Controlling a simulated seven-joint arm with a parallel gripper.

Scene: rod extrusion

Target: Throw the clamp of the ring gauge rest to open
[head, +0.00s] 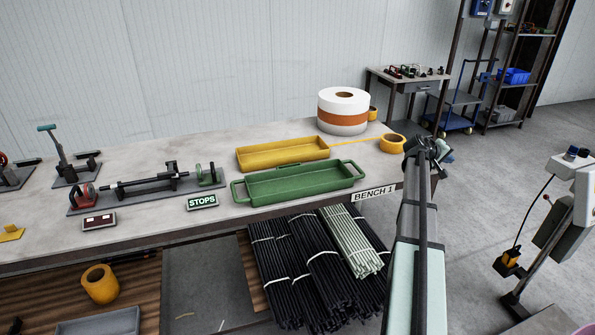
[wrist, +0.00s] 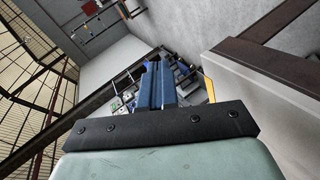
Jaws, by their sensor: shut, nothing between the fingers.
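A long grey base (head: 122,196) on the bench's left half carries a dark rod (head: 140,182), a red ring-shaped part (head: 83,195) at its left end and a green one (head: 212,174) at its right. It looks like the ring gauge rest. A small black upright part (head: 171,168) stands near its middle; whether this is the clamp, and its state, I cannot tell. My gripper (head: 436,150) is past the bench's right end, far from this base. In the wrist view my gripper's blue fingers (wrist: 155,85) are shut and empty.
A yellow tray (head: 283,153), a green tray (head: 297,185) and a large tape roll (head: 343,110) occupy the bench's right half. A teal-handled lever fixture (head: 56,150) stands at the left. A STOPS sign (head: 202,202) is at the front. Bundled rods (head: 315,260) lie below.

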